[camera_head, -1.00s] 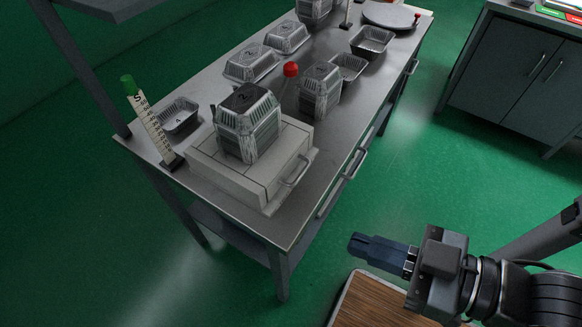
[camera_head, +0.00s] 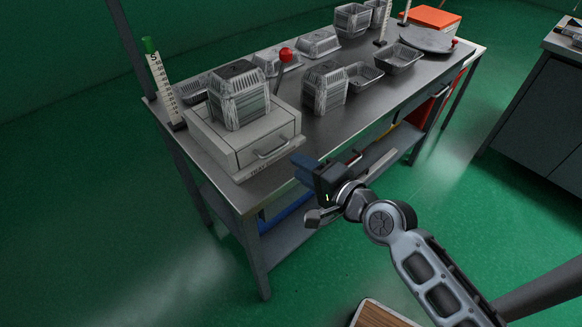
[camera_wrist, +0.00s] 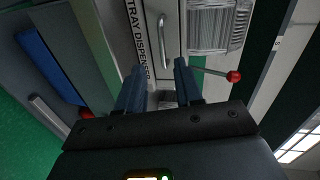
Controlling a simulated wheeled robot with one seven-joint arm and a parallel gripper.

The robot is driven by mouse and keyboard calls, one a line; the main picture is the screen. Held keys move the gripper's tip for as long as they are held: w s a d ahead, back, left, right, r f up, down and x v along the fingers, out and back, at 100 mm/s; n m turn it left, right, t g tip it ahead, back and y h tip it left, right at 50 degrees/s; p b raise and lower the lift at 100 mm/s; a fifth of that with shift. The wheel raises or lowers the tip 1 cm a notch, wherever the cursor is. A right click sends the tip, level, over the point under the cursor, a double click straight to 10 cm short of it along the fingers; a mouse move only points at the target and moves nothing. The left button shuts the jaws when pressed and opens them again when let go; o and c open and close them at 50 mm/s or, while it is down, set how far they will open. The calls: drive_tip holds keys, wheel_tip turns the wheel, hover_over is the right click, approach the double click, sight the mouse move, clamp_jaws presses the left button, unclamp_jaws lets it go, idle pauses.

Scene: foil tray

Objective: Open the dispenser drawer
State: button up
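The tray dispenser (camera_head: 222,150) is a pale grey box on the near left of the steel bench, with a stack of foil trays (camera_head: 240,95) on top. Its drawer front, with a bar handle (camera_head: 271,151), faces me and looks shut. In the wrist view the handle (camera_wrist: 164,42) lies just beyond the fingertips, beside the printed words "TRAY DISPENSER". My gripper (camera_wrist: 159,66) is open and empty, its two blue fingers apart with the handle's line between them. In the head view my gripper (camera_head: 301,165) is just right of the handle; contact is not visible.
A red-knobbed lever (camera_head: 284,58) rises behind the dispenser; its knob also shows right of my fingers in the wrist view (camera_wrist: 233,76). A foil tray stack (camera_head: 324,88) stands to its right. The steel bench (camera_head: 335,126) has bare top there.

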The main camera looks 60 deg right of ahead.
drive_tip(key=shift+m, duration=0.3)
drive_tip(key=x, duration=0.4)
drive_tip(key=p+x, duration=0.1)
drive_tip(key=x, duration=0.3)
drive_tip(key=shift+w+d+r, duration=0.1)
drive_tip(key=shift+d, duration=0.2)
clamp_jaws()
idle(1.0)
